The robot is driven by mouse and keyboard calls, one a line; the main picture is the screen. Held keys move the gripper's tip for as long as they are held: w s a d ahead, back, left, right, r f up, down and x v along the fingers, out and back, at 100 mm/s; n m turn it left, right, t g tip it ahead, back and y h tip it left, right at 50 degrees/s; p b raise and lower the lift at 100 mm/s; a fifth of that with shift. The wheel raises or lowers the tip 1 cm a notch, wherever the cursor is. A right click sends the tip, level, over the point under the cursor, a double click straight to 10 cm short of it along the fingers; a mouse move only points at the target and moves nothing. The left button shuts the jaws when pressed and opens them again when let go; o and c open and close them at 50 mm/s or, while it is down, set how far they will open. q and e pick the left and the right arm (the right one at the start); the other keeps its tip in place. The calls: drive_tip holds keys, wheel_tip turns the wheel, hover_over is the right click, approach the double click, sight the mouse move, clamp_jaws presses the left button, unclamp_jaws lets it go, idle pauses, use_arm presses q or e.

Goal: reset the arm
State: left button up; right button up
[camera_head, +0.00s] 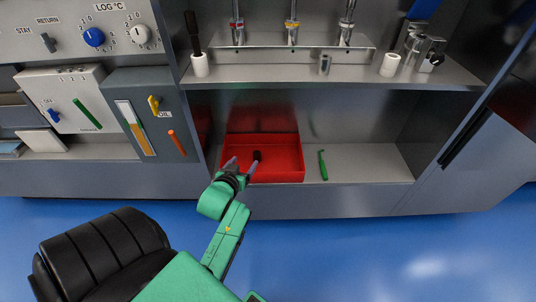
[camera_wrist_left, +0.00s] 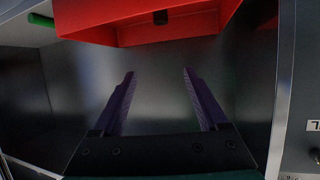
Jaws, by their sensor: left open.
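My left gripper (camera_head: 242,166) is at the end of the green arm, in front of the lower shelf and overlapping the near left part of the red tub in the head view. Its two purple fingers stand apart, with nothing between them, in the left wrist view (camera_wrist_left: 158,74). The red tub (camera_head: 282,167) sits on the lower shelf. It also shows at the top of the wrist view (camera_wrist_left: 180,27), beyond the fingertips and apart from them. A small dark thing (camera_head: 257,155) shows at the tub, close to the fingers. My right gripper is not in view.
A green-handled tool (camera_head: 323,165) lies on the shelf right of the tub, with bare shelf (camera_head: 370,165) beyond it. The upper shelf (camera_head: 340,73) overhangs with taps and white cylinders. Control panels (camera_head: 150,115) stand left. A black seat (camera_head: 105,250) is at lower left.

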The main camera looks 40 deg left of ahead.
use_arm(q)
drive_tip(key=shift+f, duration=0.1)
drive_tip(key=s+d+f+m+g+h, duration=0.25)
drive_tip(key=d+f, duration=0.25)
drive_tip(key=f, duration=0.3)
drive_tip(key=s+d+f+m+g+h, duration=0.1)
drive_tip(key=s+d+f+g, duration=0.2)
drive_tip(key=f, duration=0.6)
drive_tip(key=s+d+f+m+g+h, duration=0.25)
drive_tip(key=s+d+f+g, duration=0.4)
drive_tip(key=s+f, duration=0.5)
drive_tip(key=s+a+r+p, duration=0.1)
drive_tip(key=s+r+p, duration=0.3)
drive_tip(key=s+p, duration=0.3)
drive_tip(key=s+a+r+y+p, duration=0.1)
drive_tip(key=s+r+p, duration=0.4)
drive_tip(key=p, duration=1)
drive_tip(key=shift+s+a+r+m, duration=0.25)
drive_tip(key=shift+s+m, duration=0.15)
drive_tip(key=shift+s, duration=1.1)
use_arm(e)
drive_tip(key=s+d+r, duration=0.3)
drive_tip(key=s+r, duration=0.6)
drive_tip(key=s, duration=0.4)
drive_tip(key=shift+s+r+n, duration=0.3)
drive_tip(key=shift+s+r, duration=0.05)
